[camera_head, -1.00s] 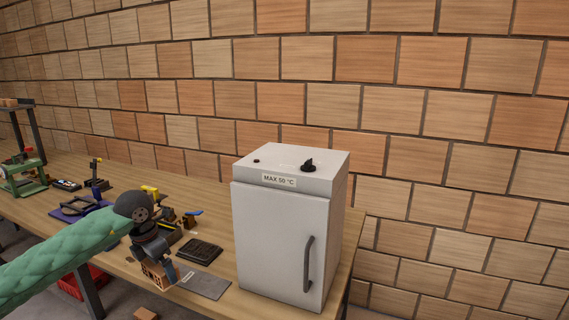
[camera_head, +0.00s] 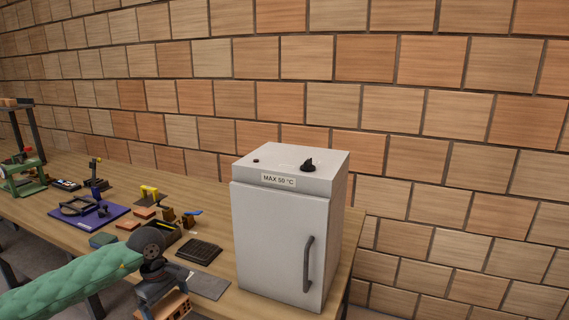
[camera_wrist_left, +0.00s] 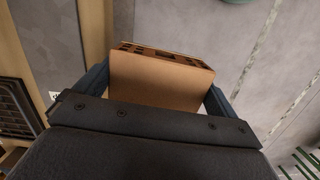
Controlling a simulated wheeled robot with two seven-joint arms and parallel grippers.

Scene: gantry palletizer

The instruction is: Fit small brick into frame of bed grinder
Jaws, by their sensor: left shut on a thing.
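My left gripper (camera_head: 163,290) is shut on an orange-brown brick with holes in one end (camera_head: 172,307). In the left wrist view the brick (camera_wrist_left: 160,82) sits between the two blue-grey fingers, with grey floor behind it. It is held out by the bench's front edge. A dark frame on a blue base (camera_head: 92,209) lies on the bench at left, apart from the gripper; I cannot tell for sure whether it is the bed grinder. My right gripper is not in view.
A white cabinet labelled MAX 50 °C (camera_head: 282,235) stands right of the gripper on the wooden bench (camera_head: 215,215). A black grid plate (camera_head: 199,252) and a grey plate (camera_head: 208,285) lie between. Small bricks (camera_head: 145,212) and a green machine (camera_head: 20,178) are further left.

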